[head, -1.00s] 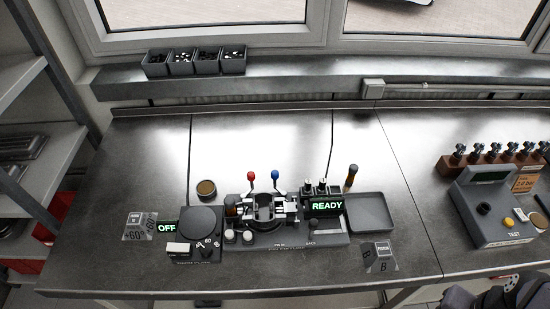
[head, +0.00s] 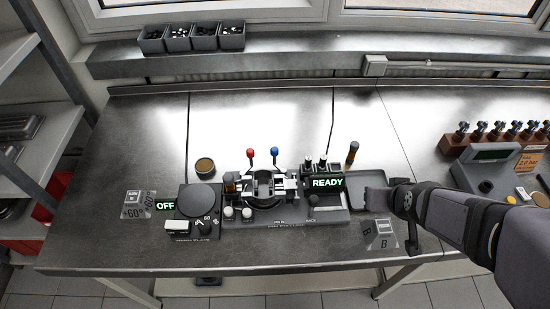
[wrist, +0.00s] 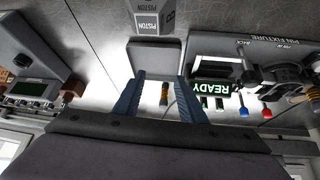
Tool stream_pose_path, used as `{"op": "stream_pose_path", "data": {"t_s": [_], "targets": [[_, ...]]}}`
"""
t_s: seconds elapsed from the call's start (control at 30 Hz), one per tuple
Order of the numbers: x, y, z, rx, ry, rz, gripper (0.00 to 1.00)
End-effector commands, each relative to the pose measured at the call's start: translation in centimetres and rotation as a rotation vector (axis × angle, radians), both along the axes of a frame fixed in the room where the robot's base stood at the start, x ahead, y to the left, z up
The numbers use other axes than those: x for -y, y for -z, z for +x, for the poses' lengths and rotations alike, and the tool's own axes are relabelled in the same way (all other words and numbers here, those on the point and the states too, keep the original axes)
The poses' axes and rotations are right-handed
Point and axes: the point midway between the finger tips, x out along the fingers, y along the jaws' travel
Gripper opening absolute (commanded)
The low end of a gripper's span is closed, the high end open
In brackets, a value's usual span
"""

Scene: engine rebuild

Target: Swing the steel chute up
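The pin fixture (head: 285,217) stands mid-bench, with a red-knobbed lever (head: 251,154), a blue-knobbed lever (head: 274,152) and a lit READY display (head: 327,183). I cannot single out the steel chute with certainty. A small grey piece (head: 322,201) lies below the display at the fixture's right end. My gripper (head: 400,190) is right of the fixture, by the shallow grey tray (head: 362,198). In the wrist view my gripper (wrist: 160,90) is open, with nothing between its blue fingers. The fixture (wrist: 235,47) shows at the right there, upside down, apart from the fingers.
A dark-and-amber handled tool (head: 352,153) stands behind the tray. A PISTON block (head: 380,236) stands in front of it. A round plate unit (head: 198,200) marked OFF is left of the fixture. A test unit (head: 485,170) is at right. The bench's back left is clear.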

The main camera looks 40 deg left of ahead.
Motion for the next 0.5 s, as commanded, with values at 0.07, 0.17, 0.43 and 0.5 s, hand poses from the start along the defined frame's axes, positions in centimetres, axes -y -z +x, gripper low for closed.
{"op": "stream_pose_path", "data": {"t_s": [0.07,0.17,0.43,0.5], "targets": [[-6.4,1.8,-0.5,0.088,-0.129,0.055,0.37],[-13.2,1.9,-1.8,0.190,-0.261,0.132,0.37],[-24.4,2.5,-6.3,0.359,-0.410,0.349,0.37],[-25.2,2.7,-6.4,0.375,-0.394,0.395,0.37]]}}
